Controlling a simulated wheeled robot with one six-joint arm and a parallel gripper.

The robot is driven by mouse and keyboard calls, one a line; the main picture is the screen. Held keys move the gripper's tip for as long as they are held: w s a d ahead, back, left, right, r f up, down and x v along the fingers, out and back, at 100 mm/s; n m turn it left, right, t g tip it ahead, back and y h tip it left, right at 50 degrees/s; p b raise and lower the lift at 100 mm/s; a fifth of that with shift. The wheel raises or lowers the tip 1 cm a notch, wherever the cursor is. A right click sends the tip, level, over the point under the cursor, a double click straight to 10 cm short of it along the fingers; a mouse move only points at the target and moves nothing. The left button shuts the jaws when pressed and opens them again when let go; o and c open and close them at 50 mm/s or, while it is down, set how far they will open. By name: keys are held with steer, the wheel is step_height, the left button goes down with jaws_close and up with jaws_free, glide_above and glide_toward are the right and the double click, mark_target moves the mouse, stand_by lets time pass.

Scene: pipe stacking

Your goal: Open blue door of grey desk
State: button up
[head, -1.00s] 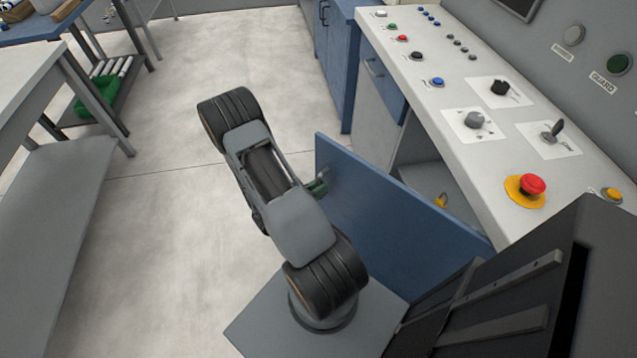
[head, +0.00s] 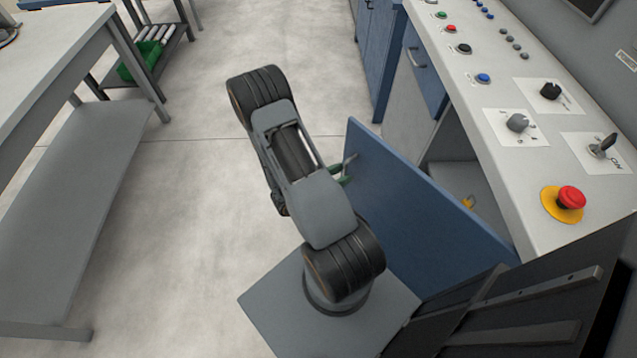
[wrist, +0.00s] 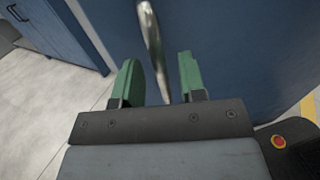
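The blue door (head: 420,205) of the grey desk (head: 535,150) stands swung wide open in the head view, showing part of the inside. Its metal handle (head: 350,158) is near the door's free edge. My gripper (head: 343,174) is at the handle, mostly hidden behind my arm. In the wrist view, the green fingers of my gripper (wrist: 158,62) are apart. The silver handle (wrist: 152,35) runs between them, with a visible gap on each side. The blue door (wrist: 230,50) fills the background there. Contact between fingers and handle cannot be made out.
A grey table with a lower shelf (head: 60,215) stands on the left. A rack with a green bin (head: 138,62) is behind it. Blue cabinets (head: 378,50) stand beyond the desk. The floor (head: 190,190) between table and door is clear.

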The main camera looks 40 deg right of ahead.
steer(key=v, duration=1.2)
steer(key=shift+a, duration=0.15)
steer(key=shift+c, duration=0.4)
